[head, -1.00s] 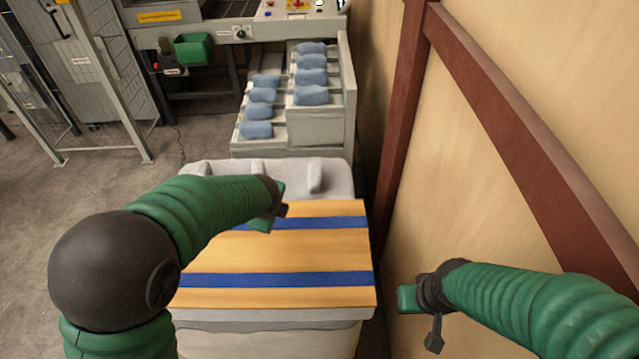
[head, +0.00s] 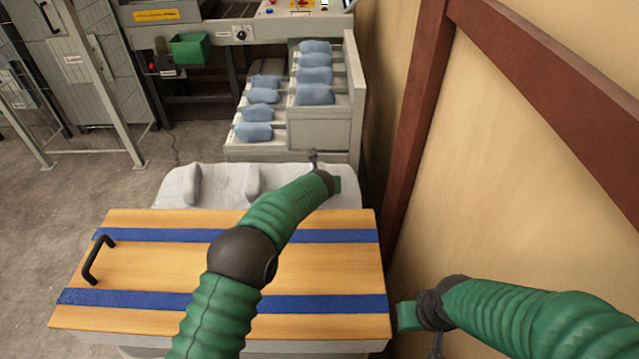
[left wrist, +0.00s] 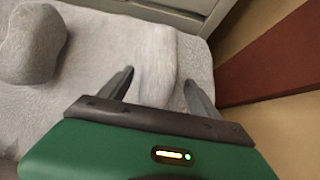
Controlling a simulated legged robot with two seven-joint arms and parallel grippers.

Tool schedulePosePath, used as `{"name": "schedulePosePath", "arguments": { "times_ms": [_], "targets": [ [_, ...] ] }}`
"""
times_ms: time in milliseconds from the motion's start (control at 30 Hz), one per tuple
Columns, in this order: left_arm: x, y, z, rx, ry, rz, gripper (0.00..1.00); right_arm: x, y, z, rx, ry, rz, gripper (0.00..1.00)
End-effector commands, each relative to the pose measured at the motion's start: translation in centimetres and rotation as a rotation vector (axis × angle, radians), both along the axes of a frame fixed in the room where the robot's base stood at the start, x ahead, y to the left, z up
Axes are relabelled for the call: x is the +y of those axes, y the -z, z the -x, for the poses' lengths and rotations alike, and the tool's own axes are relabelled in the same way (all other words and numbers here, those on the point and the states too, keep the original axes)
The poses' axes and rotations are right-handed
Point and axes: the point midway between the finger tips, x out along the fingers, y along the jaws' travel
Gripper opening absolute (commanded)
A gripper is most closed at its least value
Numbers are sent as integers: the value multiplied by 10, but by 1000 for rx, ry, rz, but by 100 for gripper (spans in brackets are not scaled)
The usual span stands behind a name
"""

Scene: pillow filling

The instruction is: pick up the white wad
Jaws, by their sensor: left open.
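The white wad (left wrist: 155,62) is a pale, elongated soft lump lying on the grey padded surface (left wrist: 95,50) in the left wrist view. My left gripper (left wrist: 159,77) is open, with one finger on each side of the wad's near part. Whether the fingers touch it or sit above it, I cannot tell. In the head view my left gripper (head: 314,158) is over the right part of the pale bin top, and my arm hides the wad there. My right gripper (head: 434,335) hangs low at the right, by the wall, its fingers partly cut off.
Other pale lumps (head: 253,180) (head: 192,185) lie to the left on the bin top. A wooden lid (head: 150,265) with blue stripes and a black handle covers the near part. Behind are trays with blue rolls (head: 315,75). A wall with a brown beam (head: 410,110) stands close right.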

Motion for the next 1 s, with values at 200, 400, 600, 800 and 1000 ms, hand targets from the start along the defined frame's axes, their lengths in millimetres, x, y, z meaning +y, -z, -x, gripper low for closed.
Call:
{"name": "schedulePosePath", "arguments": {
  "times_ms": [200, 400, 600, 800, 1000],
  "targets": [
    [2, 20, -25, 1, -5, -1, 72, 0, 7, 0, 0, -1, 0, 0],
    [-1, 31, -38, 0, -2, -5, 72, 0, 12, 0, 0, -1, 0, 0],
    [2, 31, -40, 1, -2, -4, 72, 0, 11, 0, 0, 0, 0, 0],
    [2, 31, -40, 1, -2, -2, 56, 0, 11, 0, 0, -1, 0, 0],
    [1, 31, -40, 0, -2, -4, 30, 0, 11, 0, 0, -1, 0, 0]
  ]
}}
